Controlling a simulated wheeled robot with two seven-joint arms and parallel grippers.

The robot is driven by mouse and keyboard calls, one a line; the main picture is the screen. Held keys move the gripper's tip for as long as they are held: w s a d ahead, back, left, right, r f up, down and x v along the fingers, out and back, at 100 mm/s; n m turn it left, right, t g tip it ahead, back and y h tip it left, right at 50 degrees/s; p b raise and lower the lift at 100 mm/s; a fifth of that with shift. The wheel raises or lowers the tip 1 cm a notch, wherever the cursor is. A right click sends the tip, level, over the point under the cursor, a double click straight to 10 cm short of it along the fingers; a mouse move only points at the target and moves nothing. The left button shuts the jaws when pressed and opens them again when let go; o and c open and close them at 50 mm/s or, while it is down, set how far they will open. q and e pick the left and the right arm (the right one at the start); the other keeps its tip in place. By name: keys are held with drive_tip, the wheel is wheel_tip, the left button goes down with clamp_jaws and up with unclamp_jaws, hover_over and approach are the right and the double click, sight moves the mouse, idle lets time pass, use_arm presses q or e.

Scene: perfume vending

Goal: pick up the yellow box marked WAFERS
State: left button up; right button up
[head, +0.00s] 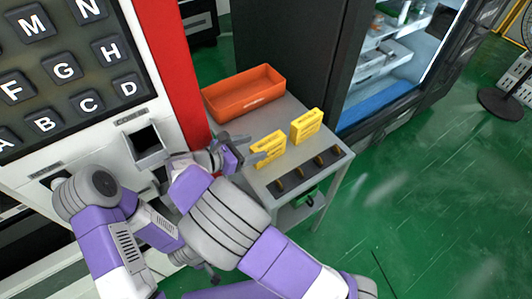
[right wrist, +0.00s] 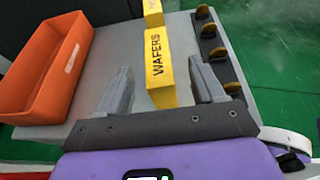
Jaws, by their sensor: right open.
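The yellow box marked WAFERS (right wrist: 156,66) stands upright on the grey table, and its lettering shows in the right wrist view. In the head view it is the nearer of two yellow boxes (head: 269,148). My right gripper (head: 253,149) is open at the near end of this box. In the right wrist view the open jaws (right wrist: 160,78) have one finger on each side of the box's near end, with a gap visible on the left. My left gripper does not show.
A second yellow box (head: 307,125) stands just behind, also in line in the wrist view (right wrist: 153,13). An orange tray (head: 245,99) sits at the table's back left. A dark strip with several brown pieces (head: 309,171) lies along the table's right edge.

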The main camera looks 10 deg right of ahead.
sight(267, 145)
drive_tip(key=shift+a+f, duration=0.3)
drive_tip(key=shift+f, duration=0.1)
drive_tip(key=shift+w+d+f+b, duration=0.1)
drive_tip(key=shift+d+f+b, duration=0.1)
drive_tip(key=shift+b, duration=0.1)
drive_tip(key=b+x, duration=0.2)
drive_tip(key=x, duration=0.4)
drive_tip(key=shift+w+d+f, duration=0.15)
drive_tip(key=shift+w+d, duration=0.05)
drive_tip(key=shift+d, duration=0.05)
drive_tip(key=c, duration=1.1)
